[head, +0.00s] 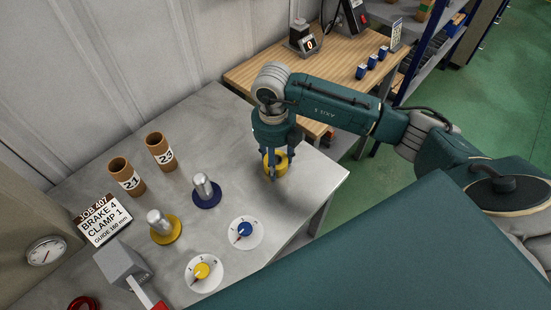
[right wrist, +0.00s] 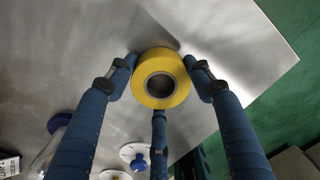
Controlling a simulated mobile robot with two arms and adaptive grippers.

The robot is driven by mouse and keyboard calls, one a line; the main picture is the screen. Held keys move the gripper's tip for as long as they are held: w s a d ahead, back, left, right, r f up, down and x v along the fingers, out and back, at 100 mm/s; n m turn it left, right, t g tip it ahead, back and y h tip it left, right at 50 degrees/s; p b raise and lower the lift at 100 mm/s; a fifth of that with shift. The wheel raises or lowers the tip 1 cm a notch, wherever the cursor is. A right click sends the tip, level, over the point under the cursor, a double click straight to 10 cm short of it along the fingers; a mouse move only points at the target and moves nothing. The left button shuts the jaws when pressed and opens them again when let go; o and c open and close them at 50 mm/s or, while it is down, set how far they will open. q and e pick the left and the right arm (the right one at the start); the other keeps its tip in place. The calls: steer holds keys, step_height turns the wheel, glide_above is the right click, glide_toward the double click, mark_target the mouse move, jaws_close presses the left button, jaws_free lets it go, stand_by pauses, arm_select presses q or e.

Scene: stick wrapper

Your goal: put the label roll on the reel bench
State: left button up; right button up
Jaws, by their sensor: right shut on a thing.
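The label roll, a yellow ring with a grey core, is in my right gripper (head: 277,160). It shows in the head view (head: 281,168) and from above in the right wrist view (right wrist: 160,58). The gripper's three blue fingers are shut around its outer side. The roll is over the right part of the grey metal bench (head: 318,172), near its edge. I cannot tell whether it touches the top. My left gripper is not in view.
On the bench stand a metal post on a blue disc (head: 207,194), one on a yellow disc (head: 165,232), a blue dial (head: 246,232), a yellow dial (head: 203,272), brown tubes (head: 126,178) and a job sign (head: 103,219). A wooden table (head: 330,80) is behind.

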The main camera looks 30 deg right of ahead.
steer(key=shift+f, duration=0.1)
steer(key=o, duration=1.2)
steer(key=shift+c, duration=0.2)
steer(key=shift+w+r, duration=0.1)
steer(key=shift+r, duration=0.3)
step_height(320, 180, up, 12)
steer(key=b, duration=0.2)
steer(key=shift+a+f+b, duration=0.15)
steer(key=shift+f+b, duration=0.1)
steer(key=shift+b, duration=0.15)
